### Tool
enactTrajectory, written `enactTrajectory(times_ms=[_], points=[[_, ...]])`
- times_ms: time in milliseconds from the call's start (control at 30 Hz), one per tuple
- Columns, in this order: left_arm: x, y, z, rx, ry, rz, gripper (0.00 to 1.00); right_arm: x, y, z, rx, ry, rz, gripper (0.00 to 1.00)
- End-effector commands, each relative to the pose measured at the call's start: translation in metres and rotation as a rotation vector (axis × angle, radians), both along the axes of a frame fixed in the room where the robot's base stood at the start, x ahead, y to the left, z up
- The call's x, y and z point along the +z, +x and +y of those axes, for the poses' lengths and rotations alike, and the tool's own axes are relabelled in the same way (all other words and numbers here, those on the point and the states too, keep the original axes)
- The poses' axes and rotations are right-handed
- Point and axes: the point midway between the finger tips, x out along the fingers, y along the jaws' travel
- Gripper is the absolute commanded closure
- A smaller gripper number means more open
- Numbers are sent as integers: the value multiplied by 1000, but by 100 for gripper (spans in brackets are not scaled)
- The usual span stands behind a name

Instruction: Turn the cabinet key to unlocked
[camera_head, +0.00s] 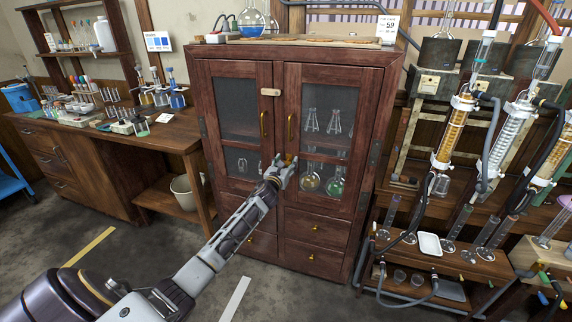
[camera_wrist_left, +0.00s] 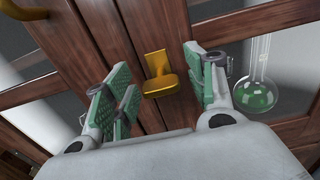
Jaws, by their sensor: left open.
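The wooden cabinet (camera_head: 290,150) stands in the middle of the head view with both glass doors closed. The brass cabinet key (camera_wrist_left: 160,78) shows in the left wrist view near the seam of the doors, with its flat bow towards me. My left gripper (camera_wrist_left: 163,88) is open, with its green-padded fingers on either side of the key and apart from it. In the head view the left gripper (camera_head: 283,168) is at the cabinet front, below the door handles, and mostly covers the key. My right gripper is not in view.
A wooden latch (camera_head: 271,92) lies across the upper door seam. Brass handles (camera_head: 264,123) sit above the gripper. Glass flasks (camera_head: 335,186) stand behind the right door. A wooden bench (camera_head: 170,133) is at left, and a glassware rig (camera_head: 480,140) at right.

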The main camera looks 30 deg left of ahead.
Motion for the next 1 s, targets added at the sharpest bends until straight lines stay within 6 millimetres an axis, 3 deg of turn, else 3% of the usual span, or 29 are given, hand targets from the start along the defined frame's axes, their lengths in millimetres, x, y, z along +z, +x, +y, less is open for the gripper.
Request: enactTrajectory(times_ms=[33, 400, 1000], points=[[0, 0, 0, 0, 0, 0, 46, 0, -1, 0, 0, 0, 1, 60], [0, 0, 0, 0, 0, 0, 91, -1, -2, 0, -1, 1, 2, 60], [1, 0, 1, 0, -119, -28, 91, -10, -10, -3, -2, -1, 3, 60]])
